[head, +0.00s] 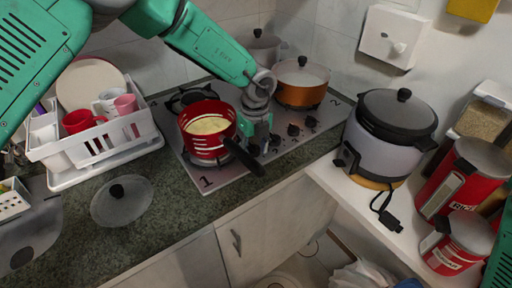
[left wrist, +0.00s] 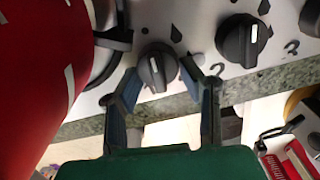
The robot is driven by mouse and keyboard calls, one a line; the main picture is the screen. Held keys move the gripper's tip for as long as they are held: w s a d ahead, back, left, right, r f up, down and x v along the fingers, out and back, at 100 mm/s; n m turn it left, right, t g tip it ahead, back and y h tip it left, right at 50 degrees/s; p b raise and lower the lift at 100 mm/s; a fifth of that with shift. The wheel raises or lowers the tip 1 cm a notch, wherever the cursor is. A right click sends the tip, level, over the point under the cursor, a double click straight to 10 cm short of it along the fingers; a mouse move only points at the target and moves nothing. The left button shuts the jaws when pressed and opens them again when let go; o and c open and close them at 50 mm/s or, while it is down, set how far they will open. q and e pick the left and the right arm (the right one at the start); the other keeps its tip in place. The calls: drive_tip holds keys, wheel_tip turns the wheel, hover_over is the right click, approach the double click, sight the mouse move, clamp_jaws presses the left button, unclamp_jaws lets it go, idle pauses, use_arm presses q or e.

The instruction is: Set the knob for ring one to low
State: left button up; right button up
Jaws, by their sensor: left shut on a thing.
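The hob (head: 200,172) is a light plate with a "1" at its front left corner and a "2" at the far right. Dark knobs line its front right; one is the knob (left wrist: 157,68) between my left gripper's fingertips (left wrist: 157,80). Its white mark points up in the left wrist view. My left gripper (head: 256,146) is shut on this knob, just right of the red pan, and hides it in the head view. A neighbouring knob (left wrist: 243,40) stands free to the right. My right gripper is not in view.
A red pan (head: 207,142) with yellow contents sits close left of my gripper, its black handle (head: 244,158) reaching forward. A copper pot (head: 301,90) stands behind. A rice cooker (head: 385,155), red canisters (head: 464,180), a dish rack (head: 105,155) and a glass lid (head: 122,203) stand around.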

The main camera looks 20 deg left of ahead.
use_arm(q)
drive_tip(key=m, duration=0.1)
drive_tip(key=m+p, duration=0.1)
drive_tip(key=m, duration=0.1)
drive_tip(key=m+p, duration=0.1)
drive_tip(key=m, duration=0.1)
drive_tip(key=shift+w+a+r, duration=0.15)
drive_tip(key=shift+a+r, duration=0.05)
drive_tip(key=shift+a, duration=0.1)
drive_tip(key=shift+a+m+p, duration=0.15)
drive_tip(key=shift+m+p, duration=0.6)
drive_tip(key=shift+m, duration=1.35)
drive_tip(key=o, duration=1.1)
drive_tip(key=shift+w, duration=0.1)
drive_tip(key=shift+o, duration=0.2)
